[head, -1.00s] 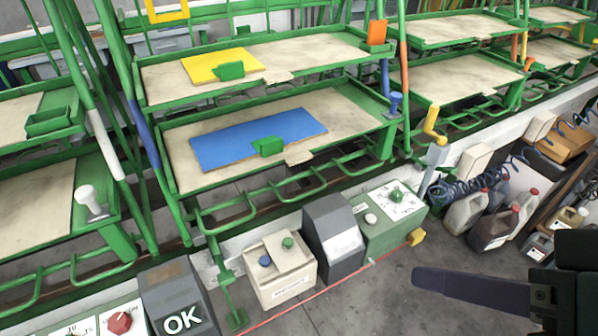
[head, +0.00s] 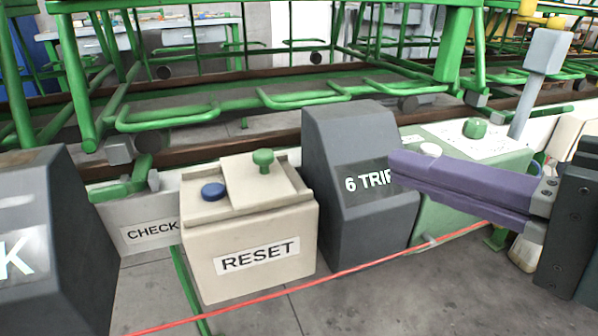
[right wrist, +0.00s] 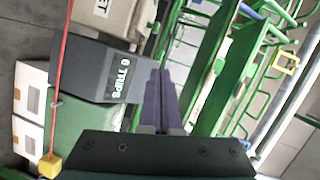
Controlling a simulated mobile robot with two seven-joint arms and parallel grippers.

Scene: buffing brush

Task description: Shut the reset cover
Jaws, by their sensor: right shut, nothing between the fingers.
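The beige RESET box (head: 250,257) stands at the middle of the head view. On its top, a flat beige cover (head: 247,190) with a green knob (head: 263,160) lies on the right part. A blue button (head: 213,191) is exposed to the left of the cover. Part of the box also shows at the top of the right wrist view (right wrist: 112,18). My right gripper (head: 393,169) is shut and empty, with purple fingers pointing left. It is right of the RESET box and apart from the cover, overlapping the 6 TRIPS box in the picture. My left gripper is out of view.
The dark grey 6 TRIPS box (head: 345,150) stands between the RESET box and my right gripper. A green box (head: 455,190) with a green knob is behind my fingers. A red line (head: 350,270) runs in front. Green racks (head: 250,100) stand behind.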

